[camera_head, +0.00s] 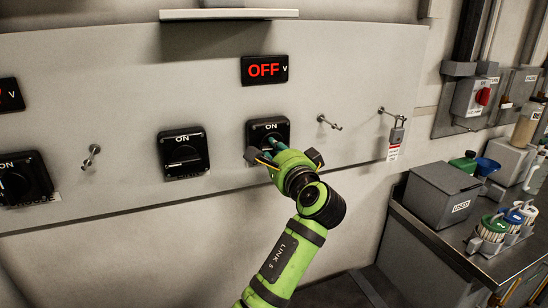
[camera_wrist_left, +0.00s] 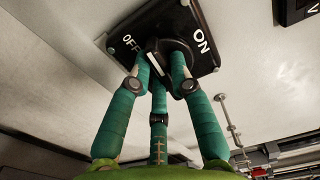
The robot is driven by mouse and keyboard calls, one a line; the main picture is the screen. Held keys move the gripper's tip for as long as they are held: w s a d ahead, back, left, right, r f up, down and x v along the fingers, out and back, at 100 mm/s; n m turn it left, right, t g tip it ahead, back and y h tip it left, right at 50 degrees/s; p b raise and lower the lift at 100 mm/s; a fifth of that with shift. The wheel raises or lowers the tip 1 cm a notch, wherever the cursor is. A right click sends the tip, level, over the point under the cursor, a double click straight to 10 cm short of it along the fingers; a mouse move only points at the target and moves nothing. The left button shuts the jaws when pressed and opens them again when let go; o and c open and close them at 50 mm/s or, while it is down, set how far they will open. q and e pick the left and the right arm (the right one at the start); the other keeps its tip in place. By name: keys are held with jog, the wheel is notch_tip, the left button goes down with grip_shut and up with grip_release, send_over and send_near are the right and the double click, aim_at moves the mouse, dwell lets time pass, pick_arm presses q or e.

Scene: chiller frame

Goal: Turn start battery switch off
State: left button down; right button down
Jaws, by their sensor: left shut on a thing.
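A black rotary switch (camera_head: 256,128) marked ON is on the grey panel, below a red display (camera_head: 264,69) reading OFF. My green left gripper (camera_head: 270,150) is at this switch and covers its lower part. In the left wrist view, the switch plate (camera_wrist_left: 202,28) shows OFF and ON markings. There, the teal fingers of my left gripper (camera_wrist_left: 168,70) are closed around the black knob (camera_wrist_left: 181,58), which has a white mark. The fingers partly hide the knob. My right gripper is not in view.
Another black switch (camera_head: 183,151) sits left of the gripped one, and a third (camera_head: 20,179) at the far left edge. Hooks (camera_head: 328,122) and a hanging padlock (camera_head: 397,133) are on the right. A grey USED box (camera_head: 441,196) stands on the bench at right.

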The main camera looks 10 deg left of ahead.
pick_arm(q)
jog(key=shift+f+n+b, duration=0.1)
jog(key=shift+n+b, duration=0.2)
jog(key=shift+n, duration=0.3)
jog(key=c, duration=1.1)
grip_release()
